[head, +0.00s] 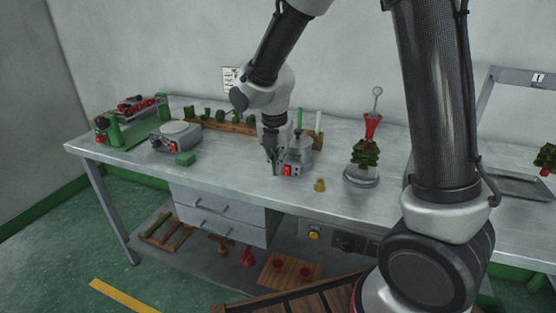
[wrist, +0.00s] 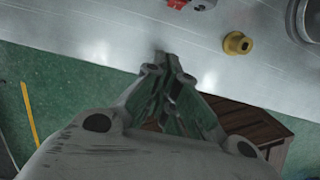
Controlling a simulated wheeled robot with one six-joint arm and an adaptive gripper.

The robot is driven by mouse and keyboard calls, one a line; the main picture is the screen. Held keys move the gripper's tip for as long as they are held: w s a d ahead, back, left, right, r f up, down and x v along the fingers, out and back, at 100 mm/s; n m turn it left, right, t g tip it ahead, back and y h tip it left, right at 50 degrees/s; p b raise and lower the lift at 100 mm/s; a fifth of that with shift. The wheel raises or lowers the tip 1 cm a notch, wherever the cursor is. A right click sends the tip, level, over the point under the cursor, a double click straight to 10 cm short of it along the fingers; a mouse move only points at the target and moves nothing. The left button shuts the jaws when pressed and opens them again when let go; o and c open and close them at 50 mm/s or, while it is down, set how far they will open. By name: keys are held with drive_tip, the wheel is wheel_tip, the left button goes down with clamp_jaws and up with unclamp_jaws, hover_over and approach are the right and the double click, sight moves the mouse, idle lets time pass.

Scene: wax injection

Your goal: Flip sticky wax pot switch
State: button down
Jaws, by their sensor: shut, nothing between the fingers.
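A small grey pot (head: 300,153) with a lidded top stands on the metal bench. A red switch (head: 287,170) is low on its front. In the wrist view only the red switch (wrist: 177,3) and a bit of grey beside it show at the top edge; the pot's body is out of frame. My gripper (head: 274,170) points down just left of the pot and its switch in the head view. In the wrist view my gripper (wrist: 163,57) is shut and empty, its tips together over the bench's front edge area, apart from the switch. The switch's position cannot be made out.
A brass piece (head: 319,185) lies right of the pot. A stand with a green wax tree (head: 365,154) is at right. A wooden rack (head: 235,127) is behind.

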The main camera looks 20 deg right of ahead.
sight(284, 181)
drive_tip(key=f, duration=0.6)
drive_tip(key=shift+w+d, duration=0.2)
drive_tip(key=shift+d, duration=0.05)
drive_tip(key=w+d, duration=0.1)
drive_tip(key=w, duration=0.1)
drive_tip(key=shift+w+d+f, duration=0.3)
drive_tip(key=shift+d+f, duration=0.05)
drive_tip(key=shift+d, duration=0.05)
drive_tip(key=shift+w+d, duration=0.25)
drive_tip(key=shift+w, duration=0.15)
drive_tip(key=shift+w+d+f, duration=0.2)
drive_tip(key=shift+w+f, duration=0.05)
drive_tip(key=shift+f, duration=0.05)
drive_tip(key=shift+r, duration=0.1)
drive_tip(key=shift+r, duration=0.8)
